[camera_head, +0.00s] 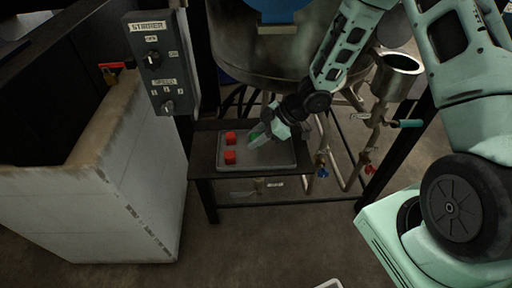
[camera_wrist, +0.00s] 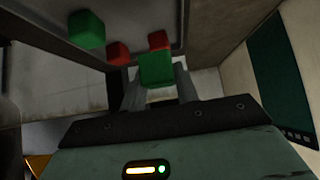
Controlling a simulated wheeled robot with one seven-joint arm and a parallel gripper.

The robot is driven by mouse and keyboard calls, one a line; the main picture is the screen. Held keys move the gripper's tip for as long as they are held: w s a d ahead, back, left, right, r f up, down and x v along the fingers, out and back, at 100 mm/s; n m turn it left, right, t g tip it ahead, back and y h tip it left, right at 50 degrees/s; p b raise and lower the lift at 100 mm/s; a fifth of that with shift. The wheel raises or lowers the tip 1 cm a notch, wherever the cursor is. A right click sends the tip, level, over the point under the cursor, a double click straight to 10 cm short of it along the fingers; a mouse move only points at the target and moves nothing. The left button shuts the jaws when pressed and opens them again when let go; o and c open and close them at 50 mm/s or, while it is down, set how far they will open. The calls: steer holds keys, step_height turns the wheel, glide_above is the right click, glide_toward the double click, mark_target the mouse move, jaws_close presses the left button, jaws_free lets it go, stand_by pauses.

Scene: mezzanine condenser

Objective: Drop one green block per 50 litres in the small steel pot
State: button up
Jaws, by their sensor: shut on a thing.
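My gripper (camera_head: 262,147) is over the grey tray (camera_head: 285,163) in the head view. In the wrist view its fingers (camera_wrist: 160,85) are shut on a green block (camera_wrist: 156,68). Another green block (camera_wrist: 86,29) lies apart from the fingers. Two red blocks (camera_head: 230,138) (camera_head: 229,157) lie on the left part of the tray; the wrist view also shows red blocks (camera_wrist: 118,54) (camera_wrist: 158,41) beyond the held one. A small open steel vessel (camera_head: 399,63), apparently the pot, stands at the right among pipework. Its inside bottom is hidden.
A large steel vessel (camera_head: 275,55) hangs above and behind the tray. A box marked STIRRER (camera_head: 160,65) with knobs is at upper left. A pale worn cabinet (camera_head: 100,190) stands left. Pipes with blue (camera_head: 321,171) and red (camera_head: 370,169) valve handles are right of the tray.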

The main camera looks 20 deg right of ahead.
steer(key=shift+r, duration=1.3)
